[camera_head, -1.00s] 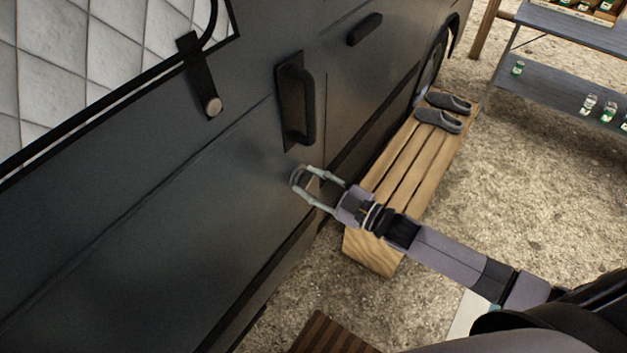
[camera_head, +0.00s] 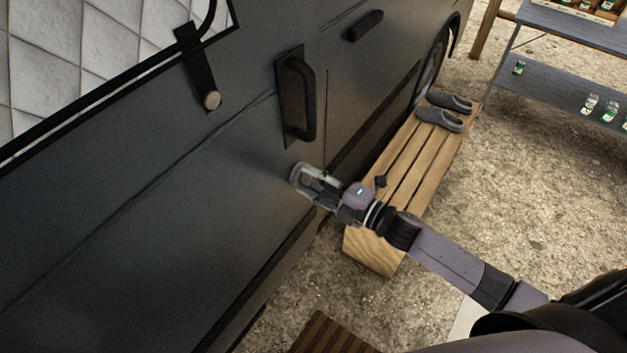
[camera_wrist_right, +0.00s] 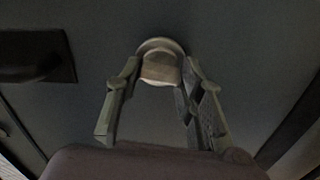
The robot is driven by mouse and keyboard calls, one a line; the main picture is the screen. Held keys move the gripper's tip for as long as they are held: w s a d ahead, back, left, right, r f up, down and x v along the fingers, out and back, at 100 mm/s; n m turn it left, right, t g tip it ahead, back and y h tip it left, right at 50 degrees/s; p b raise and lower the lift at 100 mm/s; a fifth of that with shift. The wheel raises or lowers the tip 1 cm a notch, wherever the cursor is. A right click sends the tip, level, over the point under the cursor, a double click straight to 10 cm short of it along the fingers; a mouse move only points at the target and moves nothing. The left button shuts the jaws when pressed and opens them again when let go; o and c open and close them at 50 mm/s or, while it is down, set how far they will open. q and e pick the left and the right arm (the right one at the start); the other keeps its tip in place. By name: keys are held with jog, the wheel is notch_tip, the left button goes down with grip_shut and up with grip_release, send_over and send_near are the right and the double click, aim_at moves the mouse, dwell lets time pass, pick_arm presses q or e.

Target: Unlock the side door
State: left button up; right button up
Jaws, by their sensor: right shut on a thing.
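The side door (camera_head: 190,200) is a dark grey van panel filling the left and middle of the head view. A black pull handle (camera_head: 307,100) on a plate stands out from it. Just below the handle is a small round lock knob (camera_head: 297,171), mostly covered by my gripper in the head view. In the right wrist view the pale knob (camera_wrist_right: 160,66) has a raised grip bar between the fingertips. My right gripper (camera_head: 303,177) is shut on this knob, with one finger on each side. My left gripper is not in view.
A wooden bench (camera_head: 400,170) with grey slippers (camera_head: 440,118) on it stands beside the van, close to my right arm. A shelf (camera_head: 570,95) with small jars is at the top right. A black latch strap (camera_head: 200,75) hangs at the upper left.

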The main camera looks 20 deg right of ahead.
jog(key=shift+w+d+r+n, duration=0.15)
jog(key=shift+r+n, duration=0.1)
jog(key=shift+n, duration=0.35)
jog(key=shift+r, duration=0.1)
jog(key=o, duration=1.2)
jog(key=shift+c, duration=0.2)
jog(key=shift+f, duration=0.2)
jog(key=shift+s+f, duration=0.1)
jog(key=shift+s, duration=0.15)
jog(key=v, duration=1.1)
jog(key=shift+s+d, duration=0.25)
jog(key=shift+d, duration=0.05)
